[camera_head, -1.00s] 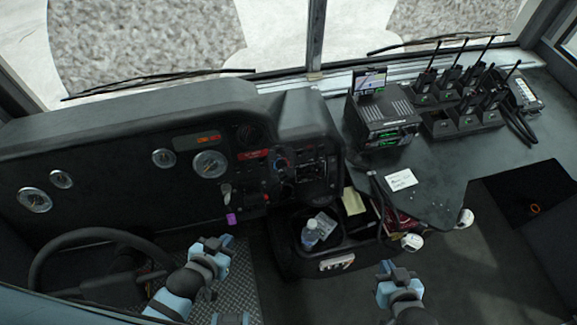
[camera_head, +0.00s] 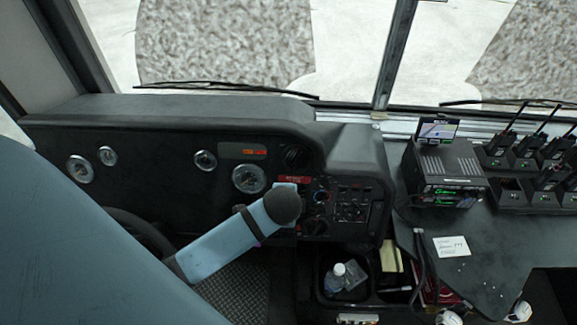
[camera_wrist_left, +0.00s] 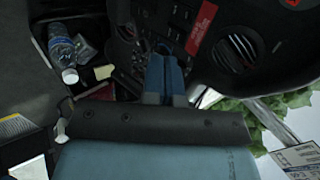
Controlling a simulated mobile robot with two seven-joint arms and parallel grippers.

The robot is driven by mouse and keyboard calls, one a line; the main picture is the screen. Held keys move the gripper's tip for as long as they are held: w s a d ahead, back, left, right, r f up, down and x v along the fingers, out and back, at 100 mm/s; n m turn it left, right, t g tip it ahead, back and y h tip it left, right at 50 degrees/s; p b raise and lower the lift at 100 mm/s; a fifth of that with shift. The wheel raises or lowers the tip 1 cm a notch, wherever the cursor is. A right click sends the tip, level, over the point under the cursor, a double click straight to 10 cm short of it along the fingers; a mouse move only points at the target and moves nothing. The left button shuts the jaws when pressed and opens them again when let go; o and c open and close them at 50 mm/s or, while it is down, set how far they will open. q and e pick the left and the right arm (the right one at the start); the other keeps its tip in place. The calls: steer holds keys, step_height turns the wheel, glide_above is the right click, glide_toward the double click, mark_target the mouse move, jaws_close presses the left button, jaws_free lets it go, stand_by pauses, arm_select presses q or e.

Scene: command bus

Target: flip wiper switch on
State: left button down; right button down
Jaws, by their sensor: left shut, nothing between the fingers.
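The dashboard's switch panel (camera_head: 350,207) carries knobs and small switches right of a round gauge (camera_head: 249,178). I cannot tell which one is the wiper switch. In the left wrist view, the panel's dark switches (camera_wrist_left: 172,18) show beyond the fingers, beside a red label (camera_wrist_left: 201,28). My left gripper (camera_wrist_left: 166,62) is shut and empty, pointing at the panel. I cannot tell whether it touches anything. In the head view my left arm reaches up to the panel, and its wrist hides the fingertips and part of the panel.
A tray holding a bottle (camera_head: 335,279) lies below the panel. A radio unit (camera_head: 447,171) and handheld radios (camera_head: 525,150) stand on the right counter. The steering wheel (camera_head: 140,229) is partly hidden by my left arm. The windshield is behind the dashboard.

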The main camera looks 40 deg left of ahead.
steer(key=shift+d+f, duration=0.2)
steer(key=shift+d, duration=0.05)
arm_select(q)
steer(key=x, duration=0.4)
steer(key=w+x, duration=0.1)
steer(key=x, duration=0.4)
steer(key=a+r+x, duration=0.1)
steer(key=x, duration=0.3)
steer(key=shift+w+f+p, duration=0.15)
steer(key=shift+w+p, duration=0.1)
steer(key=shift+p, duration=0.05)
arm_select(e)
steer(key=shift+r, duration=0.35)
